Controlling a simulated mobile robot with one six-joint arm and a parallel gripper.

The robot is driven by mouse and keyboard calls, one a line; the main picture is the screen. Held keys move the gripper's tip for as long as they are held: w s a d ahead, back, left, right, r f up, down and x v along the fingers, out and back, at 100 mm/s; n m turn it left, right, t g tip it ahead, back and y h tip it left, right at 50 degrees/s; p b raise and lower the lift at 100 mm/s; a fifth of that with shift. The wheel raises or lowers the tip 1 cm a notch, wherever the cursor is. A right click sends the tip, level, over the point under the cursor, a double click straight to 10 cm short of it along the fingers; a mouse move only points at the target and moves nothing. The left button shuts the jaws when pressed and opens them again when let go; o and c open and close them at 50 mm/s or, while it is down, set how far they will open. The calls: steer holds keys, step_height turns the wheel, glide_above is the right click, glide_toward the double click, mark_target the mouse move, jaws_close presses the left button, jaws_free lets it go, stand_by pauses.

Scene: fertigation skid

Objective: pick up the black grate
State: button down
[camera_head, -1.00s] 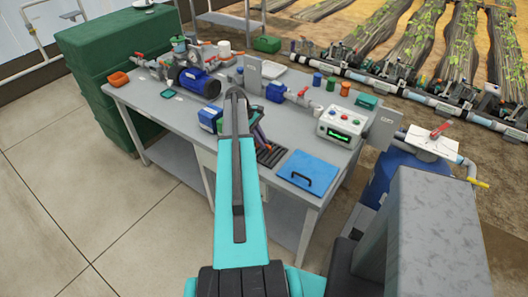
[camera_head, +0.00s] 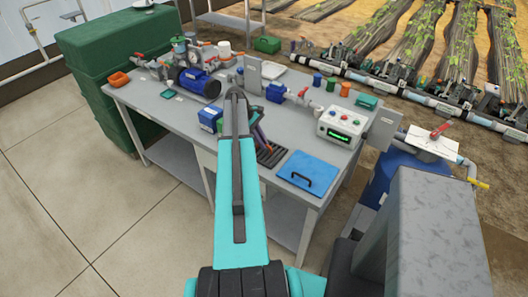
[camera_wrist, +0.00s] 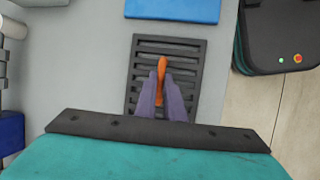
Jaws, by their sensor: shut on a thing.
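The black grate (camera_wrist: 195,75), a slotted rectangle, lies on the grey worktop in the wrist view. It also shows in the head view (camera_head: 270,154), partly hidden by my arm. A slim orange handle (camera_wrist: 161,66) runs over the middle of the grate. My gripper (camera_wrist: 163,82) is over the grate, its two purple fingers shut on the orange handle from both sides. In the head view my gripper (camera_head: 261,141) is low at the grate. I cannot tell any gap between grate and worktop.
A blue panel with a dark handle (camera_head: 308,172) lies just right of the grate. A blue box (camera_head: 209,119) stands to the left. A control box with a green display (camera_head: 341,127) and piping stand behind. The worktop's front edge is close.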

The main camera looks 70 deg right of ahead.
mark_target(262, 151)
steer(key=shift+r, duration=0.1)
steer(key=shift+r+b, duration=0.7)
steer(key=shift+r, duration=0.3)
steer(key=shift+a+r+b, duration=0.4)
steer(key=shift+r, duration=0.2)
steer(key=a+r+b, duration=0.1)
steer(key=a+b, duration=0.3)
steer(key=a, duration=1.1)
steer(key=shift+w+r, duration=0.25)
steer(key=shift+r, duration=0.05)
steer(key=shift+a, duration=0.1)
